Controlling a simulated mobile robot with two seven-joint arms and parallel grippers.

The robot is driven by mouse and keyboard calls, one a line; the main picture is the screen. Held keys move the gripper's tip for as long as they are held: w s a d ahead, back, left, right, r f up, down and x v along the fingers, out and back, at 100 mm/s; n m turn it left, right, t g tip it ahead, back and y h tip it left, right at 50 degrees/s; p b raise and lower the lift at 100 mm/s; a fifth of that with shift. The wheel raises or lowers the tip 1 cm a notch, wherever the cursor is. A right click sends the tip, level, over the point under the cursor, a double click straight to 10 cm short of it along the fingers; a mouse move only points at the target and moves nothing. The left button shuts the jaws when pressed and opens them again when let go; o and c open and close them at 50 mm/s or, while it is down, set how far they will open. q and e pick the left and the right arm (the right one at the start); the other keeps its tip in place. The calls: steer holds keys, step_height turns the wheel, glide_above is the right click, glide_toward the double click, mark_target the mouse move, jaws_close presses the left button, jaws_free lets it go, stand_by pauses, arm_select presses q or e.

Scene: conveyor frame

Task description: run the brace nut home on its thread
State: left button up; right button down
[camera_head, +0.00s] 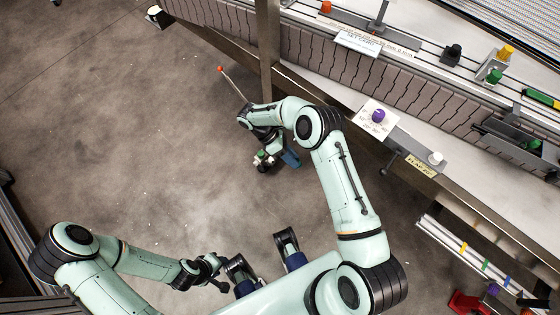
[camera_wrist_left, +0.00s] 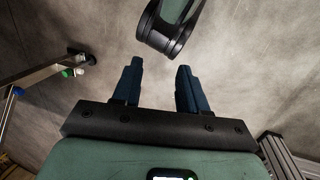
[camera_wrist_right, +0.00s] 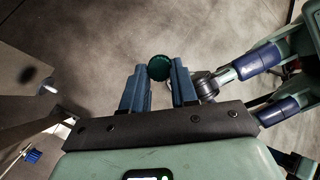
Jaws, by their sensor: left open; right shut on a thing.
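My right gripper (camera_head: 274,158) hangs near the floor side of the conveyor frame, below the frame's post. In the right wrist view its blue fingers (camera_wrist_right: 160,80) are shut on a dark green round piece (camera_wrist_right: 160,67) at the tips. I cannot tell for certain whether this is the brace nut, and no thread shows at it.
A thin rod with a red tip (camera_head: 221,69) slants up near my right wrist. The frame's post (camera_head: 267,45) stands behind. A purple knob (camera_head: 378,116) and a white knob (camera_head: 435,158) sit on the frame's side. A red object (camera_head: 467,303) lies at bottom right. Open floor lies left.

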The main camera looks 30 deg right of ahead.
step_height(320, 180, down, 9)
steer(key=d+n+t+h+b, duration=0.2)
steer(key=n+t+h+b, duration=0.5)
steer(key=n+h, duration=0.55)
arm_select(q)
steer(key=w+a+f+t+b, duration=0.1)
steer(key=w+a+f+b, duration=0.1)
steer(key=f, duration=0.5)
steer(key=w+a+f+y+b, duration=0.1)
steer(key=w+f+b, duration=0.2)
steer(key=f, duration=0.3)
steer(key=shift+w+a+f+n+t, duration=0.35)
steer(key=shift+w+f+n+t, duration=0.05)
steer(key=shift+w, duration=0.15)
arm_select(e)
steer(key=w+a+f+n+t+y, duration=0.2)
steer(key=w+n+t, duration=0.4)
steer(key=n+t, duration=0.4)
steer(key=a+f+t, duration=0.1)
steer(key=t, duration=0.2)
steer(key=shift+w+f+n+t, duration=0.3)
steer(key=shift+w+n+t, duration=0.05)
steer(key=shift+t, duration=0.05)
steer(key=shift+a, duration=0.1)
